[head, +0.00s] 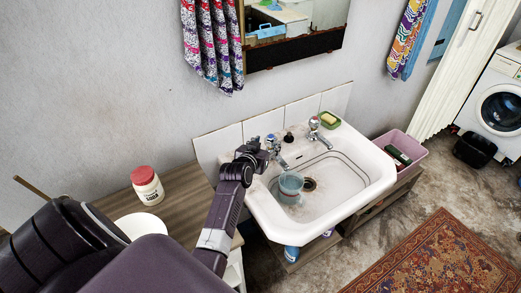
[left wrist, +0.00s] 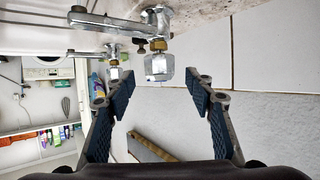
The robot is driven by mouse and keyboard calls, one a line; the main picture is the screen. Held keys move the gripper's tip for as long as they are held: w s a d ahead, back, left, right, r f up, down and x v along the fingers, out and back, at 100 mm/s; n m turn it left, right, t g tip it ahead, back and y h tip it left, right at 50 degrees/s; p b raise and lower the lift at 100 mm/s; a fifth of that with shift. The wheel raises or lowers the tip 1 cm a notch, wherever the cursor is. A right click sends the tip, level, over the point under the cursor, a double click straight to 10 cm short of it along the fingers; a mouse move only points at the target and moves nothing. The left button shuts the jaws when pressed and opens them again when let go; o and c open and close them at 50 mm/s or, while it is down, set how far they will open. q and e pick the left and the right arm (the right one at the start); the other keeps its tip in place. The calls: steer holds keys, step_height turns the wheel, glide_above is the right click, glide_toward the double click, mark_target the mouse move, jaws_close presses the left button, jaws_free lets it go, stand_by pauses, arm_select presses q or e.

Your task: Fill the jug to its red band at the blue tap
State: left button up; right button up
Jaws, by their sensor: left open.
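The jug (head: 290,188), translucent blue, stands in the white basin (head: 345,195) below the spout of the left tap (head: 277,152). Its red band and water level are too small to make out. The left tap has a bluish top; the right tap (head: 315,127) stands farther along the back rim. My left gripper (head: 260,150) is at the left tap's head. In the left wrist view my open fingers (left wrist: 162,90) stand to either side of the chrome tap handle (left wrist: 158,66), with gaps visible and nothing held. My right gripper is not in view.
A green soap dish (head: 329,120) sits on the basin's back corner. A red-lidded jar (head: 147,185) and white plate (head: 140,226) are on the wooden counter at left. A pink tub (head: 400,150) stands right of the basin. The tiled wall (head: 265,123) is close behind the taps.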

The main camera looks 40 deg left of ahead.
arm_select(q)
steer(key=v, duration=0.6)
steer(key=shift+s, duration=0.35)
steer(key=shift+d+r, duration=0.1)
stand_by(0.4)
